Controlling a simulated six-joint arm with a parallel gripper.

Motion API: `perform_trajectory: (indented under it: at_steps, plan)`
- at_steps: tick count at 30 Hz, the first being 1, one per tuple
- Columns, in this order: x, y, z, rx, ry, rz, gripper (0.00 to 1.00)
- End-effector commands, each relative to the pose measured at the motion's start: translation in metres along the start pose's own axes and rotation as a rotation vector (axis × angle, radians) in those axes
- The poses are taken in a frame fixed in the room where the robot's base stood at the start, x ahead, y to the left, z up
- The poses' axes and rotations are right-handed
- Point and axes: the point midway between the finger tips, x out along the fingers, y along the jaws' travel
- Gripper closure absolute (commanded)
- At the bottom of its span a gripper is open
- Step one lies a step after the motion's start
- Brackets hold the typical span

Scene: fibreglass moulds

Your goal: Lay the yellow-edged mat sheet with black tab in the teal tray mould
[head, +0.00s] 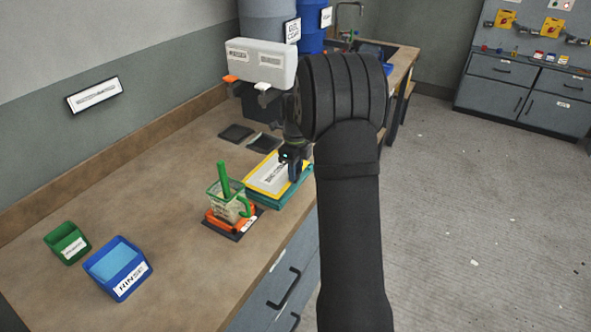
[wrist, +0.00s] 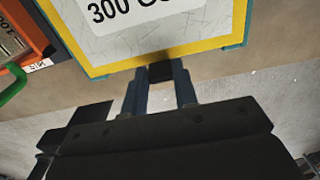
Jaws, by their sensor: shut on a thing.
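The yellow-edged mat sheet (head: 268,175) is pale with a white label, and it lies over the teal tray mould (head: 282,202). In the wrist view the sheet (wrist: 110,45) fills the upper middle, its yellow edge towards me. The teal mould (wrist: 240,45) shows as a thin rim around the sheet. The sheet looks roughly lined up with the mould. I cannot tell whether it rests fully inside. My gripper (wrist: 160,76) is shut on the sheet's black tab (wrist: 160,71) at the near edge. In the head view my gripper (head: 292,172) is partly hidden by my arm.
A jug (head: 222,197) with a green handle stands on an orange scale (head: 232,217) left of the mould. Blue (head: 117,268) and green (head: 67,243) bins stand further left. Two dark squares (head: 236,132) lie behind. The bench's front edge is close to the mould.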

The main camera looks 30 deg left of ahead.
Motion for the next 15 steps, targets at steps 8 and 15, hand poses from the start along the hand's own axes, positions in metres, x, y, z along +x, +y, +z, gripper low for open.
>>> perform_trajectory:
  at_steps: [8,15]
  plan:
    - [0.005,0.000,0.000,0.000,0.000,0.000,0.96]
    - [0.012,0.000,0.000,0.000,0.000,0.001,0.96]
